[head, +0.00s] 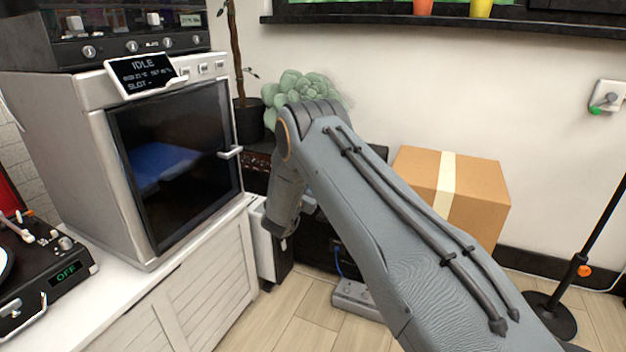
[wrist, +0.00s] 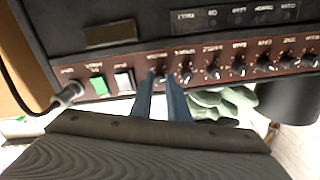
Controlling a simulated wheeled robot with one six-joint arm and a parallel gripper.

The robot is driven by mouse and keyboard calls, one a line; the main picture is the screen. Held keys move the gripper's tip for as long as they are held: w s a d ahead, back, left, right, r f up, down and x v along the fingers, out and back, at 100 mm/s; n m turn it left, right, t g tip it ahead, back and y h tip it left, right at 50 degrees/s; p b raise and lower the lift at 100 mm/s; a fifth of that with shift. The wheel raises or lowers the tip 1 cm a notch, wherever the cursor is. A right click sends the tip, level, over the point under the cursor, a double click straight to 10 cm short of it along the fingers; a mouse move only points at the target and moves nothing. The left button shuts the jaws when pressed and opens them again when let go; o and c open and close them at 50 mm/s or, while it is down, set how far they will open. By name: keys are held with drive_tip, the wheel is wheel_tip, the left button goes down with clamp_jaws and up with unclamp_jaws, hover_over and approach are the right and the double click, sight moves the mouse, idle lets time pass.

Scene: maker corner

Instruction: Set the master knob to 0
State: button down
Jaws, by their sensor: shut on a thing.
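A black amplifier with a brown control panel fills the top of the wrist view, its panel (wrist: 132,78) carrying a row of small dark knobs with pale pointers. My gripper (wrist: 161,80) has its two narrow fingers closed around the knob (wrist: 159,77) nearest the two switches. That knob is mostly hidden by the fingers, and its pointer is not clear. The labels look inverted and are too small to read, so I cannot confirm which one is the master. In the head view, my arm hides the gripper and much of the amplifier (head: 258,160).
A plugged cable (wrist: 68,95), a green switch (wrist: 99,85) and a grey switch (wrist: 124,80) sit left of the held knob. Another knob (wrist: 187,76) is close on its right. A green succulent (head: 298,92) and a cardboard box (head: 480,185) stand near my arm.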

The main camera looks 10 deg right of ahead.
drive_tip(key=shift+s+f+n+y+p, duration=0.15)
drive_tip(key=shift+n+p, duration=0.25)
drive_tip(key=shift+n, duration=2.15)
drive_tip(key=shift+w+r+n+y+p, duration=0.15)
drive_tip(key=shift+n+p, duration=0.2)
drive_tip(key=shift+n, duration=2.2)
drive_tip(key=shift+s+f, duration=0.1)
drive_tip(key=c, duration=1.7)
unclamp_jaws()
drive_tip(key=p+v, duration=0.2)
drive_tip(key=v, duration=0.5)
drive_tip(key=shift+s+a, duration=0.2)
drive_tip(key=shift+s, duration=0.15)
